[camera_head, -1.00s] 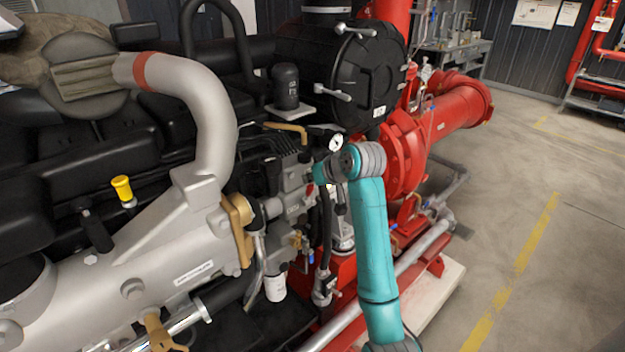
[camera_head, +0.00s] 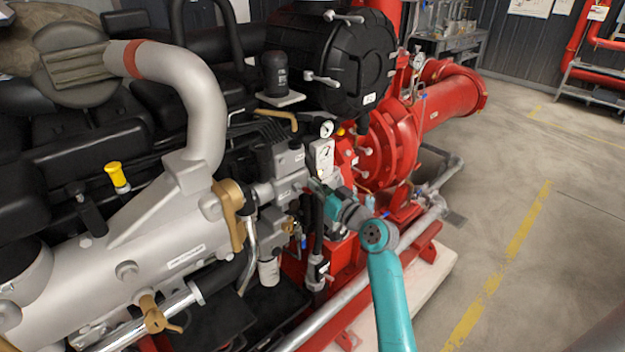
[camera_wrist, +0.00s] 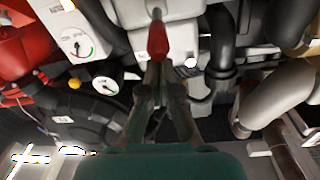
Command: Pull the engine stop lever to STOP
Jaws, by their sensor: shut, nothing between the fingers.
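In the wrist view, a lever with a red grip (camera_wrist: 157,42) stands out from a pale grey housing (camera_wrist: 170,12), just beyond my fingertips. My gripper (camera_wrist: 157,72) is shut and empty, with its tips close below the red grip. I cannot tell whether the tips touch it. In the head view, my gripper (camera_head: 318,186) is small at the engine side, by the grey pump block. The lever cannot be made out there.
A white plate with a red and green arc (camera_wrist: 77,42) is beside the lever; it also shows in the head view (camera_head: 321,158). A round gauge (camera_wrist: 105,85), black hoses (camera_wrist: 222,50) and a silver pipe (camera_wrist: 275,95) crowd around. Open floor (camera_head: 520,180) lies right.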

